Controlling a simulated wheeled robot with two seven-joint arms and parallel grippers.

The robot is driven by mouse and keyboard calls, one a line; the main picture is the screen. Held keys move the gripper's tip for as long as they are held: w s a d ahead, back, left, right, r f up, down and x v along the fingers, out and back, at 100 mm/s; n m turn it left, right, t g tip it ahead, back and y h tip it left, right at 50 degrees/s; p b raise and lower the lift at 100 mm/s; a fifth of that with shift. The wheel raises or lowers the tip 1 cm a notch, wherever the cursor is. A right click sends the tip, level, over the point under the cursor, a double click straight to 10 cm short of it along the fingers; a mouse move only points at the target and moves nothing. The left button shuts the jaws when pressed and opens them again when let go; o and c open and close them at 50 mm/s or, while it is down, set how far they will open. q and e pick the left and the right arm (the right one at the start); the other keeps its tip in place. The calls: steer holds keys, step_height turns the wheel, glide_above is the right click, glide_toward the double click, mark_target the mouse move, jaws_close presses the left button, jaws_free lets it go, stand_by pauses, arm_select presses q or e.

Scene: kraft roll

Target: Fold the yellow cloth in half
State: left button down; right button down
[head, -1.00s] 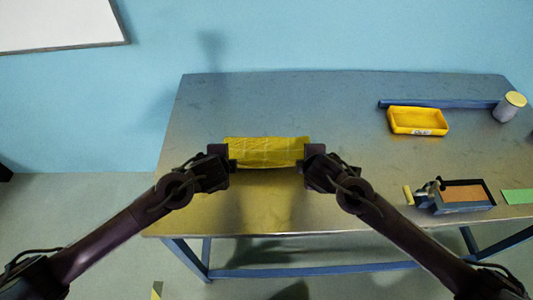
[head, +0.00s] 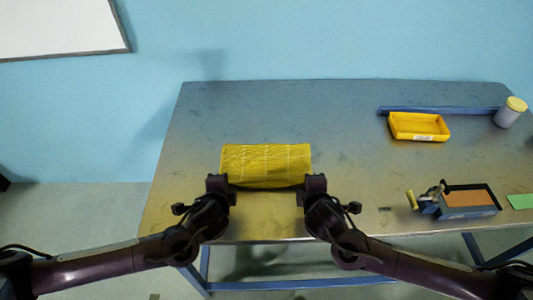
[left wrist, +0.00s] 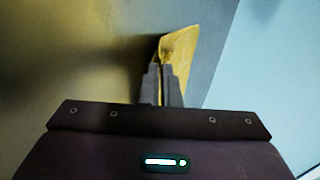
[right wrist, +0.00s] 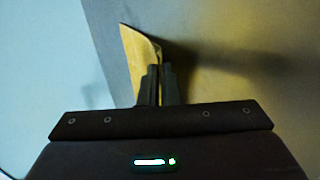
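The yellow cloth (head: 265,165) is a wide creased rectangle over the near middle of the metal table. My left gripper (head: 221,183) is at its near left corner and my right gripper (head: 313,183) at its near right corner. In the left wrist view the fingers (left wrist: 166,78) are closed together with cloth (left wrist: 180,50) between and beyond their tips. In the right wrist view the fingers (right wrist: 158,80) are likewise closed on cloth (right wrist: 138,58). A dark shadow lies under the near edge, which seems slightly raised. The cloth's underside is hidden.
The metal table (head: 300,120) is clear around the cloth. To the right are a yellow tray (head: 420,127), a blue bar (head: 440,109), a lidded jar (head: 509,113), a grey box with an orange-brown top (head: 467,199) and a green piece (head: 521,201).

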arm_select(q)
steer(key=c, duration=1.3)
jaws_free()
arm_select(e)
steer(key=c, duration=1.3)
jaws_free()
arm_select(q)
steer(key=shift+r, duration=0.1)
arm_select(e)
steer(key=shift+r, duration=0.1)
arm_select(q)
steer(key=shift+s+r, duration=0.1)
steer(key=shift+r, duration=0.2)
arm_select(e)
steer(key=shift+s+r, duration=0.15)
steer(key=shift+r, duration=0.15)
arm_select(q)
steer(key=s+r, duration=0.4)
steer(key=r, duration=0.1)
steer(key=s+r, duration=0.1)
steer(key=r, duration=0.2)
steer(key=shift+s+r, duration=0.15)
steer(key=shift+s, duration=0.25)
arm_select(e)
steer(key=s+r, duration=0.4)
steer(key=r, duration=0.1)
steer(key=s+r, duration=0.1)
steer(key=r, duration=0.2)
steer(key=shift+s+r, duration=0.15)
steer(key=shift+s, duration=0.25)
